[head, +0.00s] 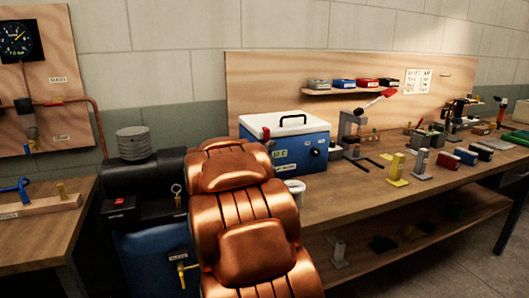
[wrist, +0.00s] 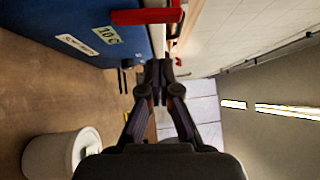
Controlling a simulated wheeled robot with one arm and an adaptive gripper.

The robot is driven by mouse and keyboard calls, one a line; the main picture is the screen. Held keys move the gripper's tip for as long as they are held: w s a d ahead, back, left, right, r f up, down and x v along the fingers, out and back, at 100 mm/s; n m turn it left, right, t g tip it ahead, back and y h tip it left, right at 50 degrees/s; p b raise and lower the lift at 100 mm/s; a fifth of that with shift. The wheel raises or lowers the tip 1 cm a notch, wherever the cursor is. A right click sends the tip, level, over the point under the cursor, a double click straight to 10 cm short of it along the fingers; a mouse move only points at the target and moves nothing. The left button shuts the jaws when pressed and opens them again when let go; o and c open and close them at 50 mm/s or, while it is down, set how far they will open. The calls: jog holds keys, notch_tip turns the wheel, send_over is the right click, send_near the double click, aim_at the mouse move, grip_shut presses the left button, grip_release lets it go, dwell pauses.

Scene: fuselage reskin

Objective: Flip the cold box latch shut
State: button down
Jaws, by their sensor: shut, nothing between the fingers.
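The cold box (head: 314,143) is blue with a white lid and a black top handle, and stands on the bench with its lid down. Its red latch (head: 267,133) shows small at the front left, beside my arm. In the wrist view the box (wrist: 75,22) fills the upper left, with the red latch (wrist: 146,16) a bar across the blue wall toward the lid edge. I cannot tell whether it is fastened. My gripper (wrist: 159,68) is shut and empty, apart from the latch and below it in that picture. My copper arm hides the gripper in the head view.
A white tub (head: 297,188) stands just in front of the box; it also shows in the wrist view (wrist: 52,155). A grey clamp stand (head: 350,130) is close right of the box. Several small blocks and tools lie farther right on the bench (head: 345,205).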

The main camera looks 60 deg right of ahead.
aim_at(266, 141)
jog(key=shift+w+d+r+p, duration=0.1)
jog(key=shift+w+d+p, duration=0.15)
jog(key=shift+w+d, duration=0.6)
jog(key=shift+w+d+r+p, duration=0.1)
jog(key=shift+w+d+p, duration=0.1)
jog(key=shift+w+d, duration=0.6)
jog(key=shift+w+a, duration=0.1)
jog(key=shift+a, duration=0.1)
